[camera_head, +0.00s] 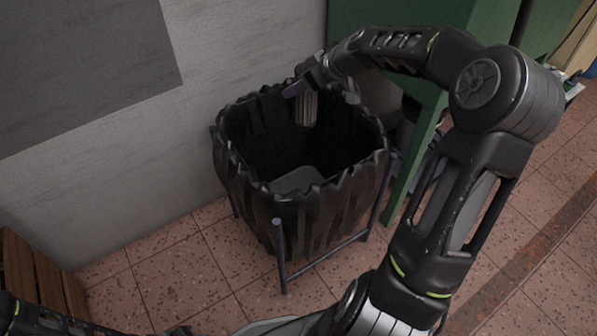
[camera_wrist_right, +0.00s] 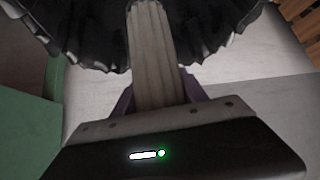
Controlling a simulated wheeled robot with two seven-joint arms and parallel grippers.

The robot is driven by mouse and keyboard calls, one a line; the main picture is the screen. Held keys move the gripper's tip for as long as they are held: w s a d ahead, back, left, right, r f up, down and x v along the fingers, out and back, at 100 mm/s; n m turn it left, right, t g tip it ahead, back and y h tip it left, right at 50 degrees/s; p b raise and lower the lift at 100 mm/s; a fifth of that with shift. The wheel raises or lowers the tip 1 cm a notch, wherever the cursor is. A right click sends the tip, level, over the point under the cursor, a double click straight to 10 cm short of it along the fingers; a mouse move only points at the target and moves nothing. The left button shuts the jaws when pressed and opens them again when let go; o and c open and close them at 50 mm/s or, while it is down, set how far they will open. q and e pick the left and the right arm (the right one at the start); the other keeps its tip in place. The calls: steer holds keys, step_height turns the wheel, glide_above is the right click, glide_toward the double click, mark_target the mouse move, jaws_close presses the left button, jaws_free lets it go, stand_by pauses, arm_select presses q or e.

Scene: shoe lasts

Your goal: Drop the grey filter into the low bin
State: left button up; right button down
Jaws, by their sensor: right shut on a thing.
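The grey filter (camera_head: 307,109) is a ribbed, pale grey block, held upright over the back part of the bin's opening. My right gripper (camera_head: 306,90) is shut on its upper end. In the right wrist view the filter (camera_wrist_right: 153,55) stands between the purple-grey fingers of the gripper (camera_wrist_right: 158,92) and points toward the bin (camera_wrist_right: 90,22). The low bin (camera_head: 320,212) is black with a ragged liner rim, and its mouth is open below the filter. My left gripper is out of view; only part of the left arm shows at the bottom left.
A dark grey object (camera_head: 297,180) lies inside the bin. A metal frame (camera_head: 281,258) stands around the bin. A pale wall (camera_head: 120,180) is behind it, a green cabinet (camera_head: 405,180) at its right, and wooden slats (camera_head: 38,270) at the lower left. Tiled floor in front is clear.

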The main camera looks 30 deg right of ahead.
steer(key=shift+f+b, duration=0.7)
steer(key=shift+f, duration=0.95)
steer(key=c, duration=0.5)
jaws_free()
steer(key=p+v, duration=0.1)
steer(key=v, duration=0.6)
steer(key=shift+s+d+r, duration=0.15)
steer(key=shift+s+r, duration=0.1)
steer(key=shift+s, duration=0.05)
steer(key=shift+s, duration=0.1)
